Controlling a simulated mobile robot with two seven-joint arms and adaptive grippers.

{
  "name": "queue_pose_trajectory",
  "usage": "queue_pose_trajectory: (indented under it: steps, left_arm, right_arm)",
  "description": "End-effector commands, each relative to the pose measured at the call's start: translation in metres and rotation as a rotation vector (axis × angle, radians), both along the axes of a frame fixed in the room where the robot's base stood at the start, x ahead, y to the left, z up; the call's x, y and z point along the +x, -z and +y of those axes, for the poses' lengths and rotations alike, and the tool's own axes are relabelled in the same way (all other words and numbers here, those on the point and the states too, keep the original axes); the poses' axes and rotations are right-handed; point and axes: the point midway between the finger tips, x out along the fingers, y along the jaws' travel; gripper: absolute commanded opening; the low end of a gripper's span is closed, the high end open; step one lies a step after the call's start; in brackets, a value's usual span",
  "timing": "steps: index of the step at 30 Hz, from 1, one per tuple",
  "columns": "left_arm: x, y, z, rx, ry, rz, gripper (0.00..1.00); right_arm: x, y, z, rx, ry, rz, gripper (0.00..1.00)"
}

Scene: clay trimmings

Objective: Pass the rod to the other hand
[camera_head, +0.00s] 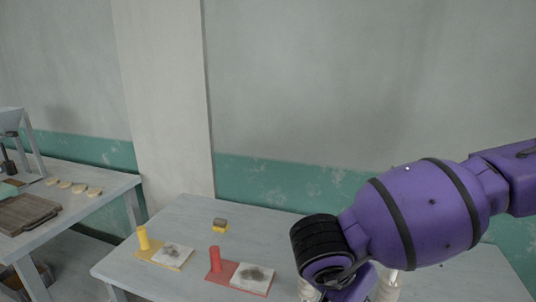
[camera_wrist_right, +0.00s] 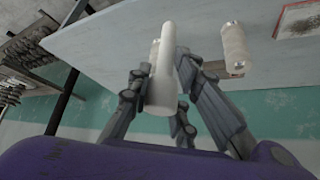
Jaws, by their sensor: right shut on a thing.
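A plain white rod (camera_wrist_right: 161,88) stands out in the right wrist view, between the fingers of my right gripper (camera_wrist_right: 163,70). The gripper is shut on it, and the rod's near end points toward the wrist camera. In the head view my purple right arm comes in from the right and hides its own gripper and the rod. My left gripper is in neither view.
Two cream spool-like cylinders stand on the grey table (camera_head: 180,222), one clear (camera_wrist_right: 234,48), one partly behind the rod (camera_wrist_right: 154,50). A side bench (camera_head: 110,190) stands far left.

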Motion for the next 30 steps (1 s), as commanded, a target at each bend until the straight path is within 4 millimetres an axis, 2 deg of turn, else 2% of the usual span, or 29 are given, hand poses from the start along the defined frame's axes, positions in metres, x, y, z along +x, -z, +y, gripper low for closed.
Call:
queue_pose_trajectory:
  steps: [4,14,18,20,24,30]
  left_arm:
    - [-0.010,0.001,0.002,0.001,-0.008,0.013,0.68]
    - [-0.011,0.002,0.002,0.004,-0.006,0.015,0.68]
    - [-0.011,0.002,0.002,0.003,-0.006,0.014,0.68]
    - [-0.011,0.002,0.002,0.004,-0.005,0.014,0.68]
    - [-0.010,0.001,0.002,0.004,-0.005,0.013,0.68]
    - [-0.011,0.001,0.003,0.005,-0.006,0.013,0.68]
  right_arm:
    - [-0.002,-0.001,-0.002,-0.001,0.006,0.000,0.00]
    - [-0.003,0.002,-0.003,0.001,0.005,0.006,0.00]
    - [-0.004,0.001,0.000,0.001,-0.108,0.004,0.00]
    - [-0.003,-0.006,0.007,0.001,-0.202,0.000,0.00]
    - [0.005,-0.036,0.016,0.002,-0.420,-0.003,0.00]
    - [0.015,-0.086,0.014,-0.001,-0.615,-0.005,0.00]
